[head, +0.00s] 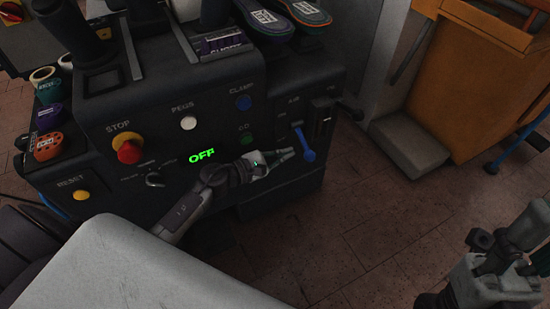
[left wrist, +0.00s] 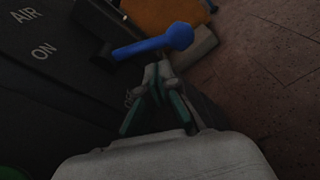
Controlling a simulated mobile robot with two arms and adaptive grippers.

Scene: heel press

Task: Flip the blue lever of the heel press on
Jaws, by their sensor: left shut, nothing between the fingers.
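The heel press is a dark machine, and its blue lever (head: 304,144) sits on the right of the front panel, slanting downward to a rounded end. A green display reads OFF (head: 202,155). My left gripper (head: 288,155) is shut and empty, its tips just left of the lever's lower end. In the left wrist view the lever (left wrist: 150,47) crosses just beyond the shut fingertips (left wrist: 157,70), with its ball end to the right. I cannot tell if the tips touch it. My right gripper (head: 500,255) is at the lower right, far from the press; its finger state is unclear.
An orange cabinet (head: 470,75) stands at the right. The brick-coloured floor (head: 370,220) between is clear.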

